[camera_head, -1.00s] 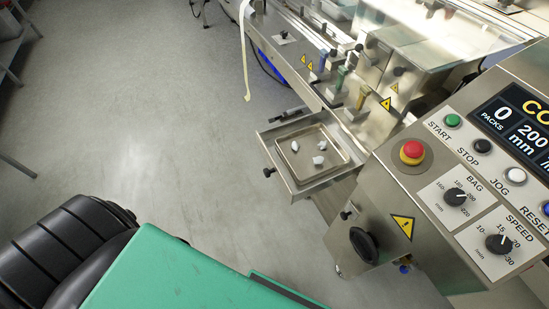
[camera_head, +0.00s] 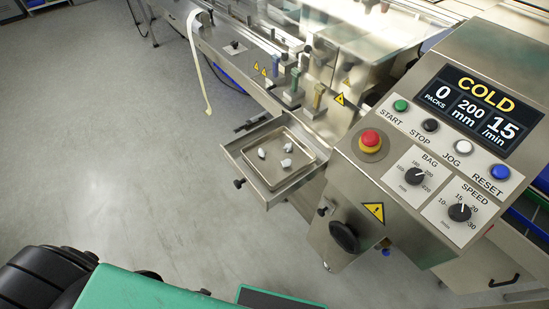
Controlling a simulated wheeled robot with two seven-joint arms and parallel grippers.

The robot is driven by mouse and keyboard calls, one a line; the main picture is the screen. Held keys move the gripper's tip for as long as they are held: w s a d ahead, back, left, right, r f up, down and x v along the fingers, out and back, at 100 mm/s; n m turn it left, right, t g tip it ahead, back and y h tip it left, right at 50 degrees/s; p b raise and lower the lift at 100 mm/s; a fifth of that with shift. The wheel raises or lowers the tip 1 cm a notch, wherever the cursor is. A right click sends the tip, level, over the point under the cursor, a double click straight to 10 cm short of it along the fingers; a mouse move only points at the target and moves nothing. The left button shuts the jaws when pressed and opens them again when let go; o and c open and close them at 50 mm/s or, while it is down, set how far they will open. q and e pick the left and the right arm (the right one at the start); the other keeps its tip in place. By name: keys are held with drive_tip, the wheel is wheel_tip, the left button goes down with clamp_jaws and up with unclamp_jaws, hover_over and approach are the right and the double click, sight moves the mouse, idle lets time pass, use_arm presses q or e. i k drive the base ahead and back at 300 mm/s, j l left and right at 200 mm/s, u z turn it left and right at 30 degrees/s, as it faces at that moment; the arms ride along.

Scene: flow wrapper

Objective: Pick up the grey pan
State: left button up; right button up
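The grey pan (camera_head: 266,179) is a shallow, square metal tray. It sits in a pulled-out drawer (camera_head: 235,158) low on the side of the wrapping machine, left of the control panel. Several small pale crumpled scraps (camera_head: 286,162) lie in the pan. Neither of my grippers shows in this view, so I cannot see their state. Only dark and green parts of my own body show at the bottom left, well apart from the pan.
The control panel (camera_head: 470,190) juts out right of the drawer, with a red stop button (camera_head: 370,139) and a black knob (camera_head: 343,236). A pale strip (camera_head: 201,70) hangs from the machine at the upper left. Grey floor (camera_head: 110,140) left of the drawer is clear.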

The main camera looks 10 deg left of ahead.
sight(269, 169)
drive_tip(key=z, duration=2.15)
drive_tip(key=u, duration=2.5)
drive_tip(key=z, duration=0.55)
drive_tip(key=j+z, duration=0.35)
drive_tip(key=z, duration=0.15)
drive_tip(key=j+z, duration=0.75)
drive_tip(key=z, duration=0.2)
drive_tip(key=k+j+z, duration=0.1)
drive_tip(key=j+z, duration=0.35)
drive_tip(key=l, duration=0.1)
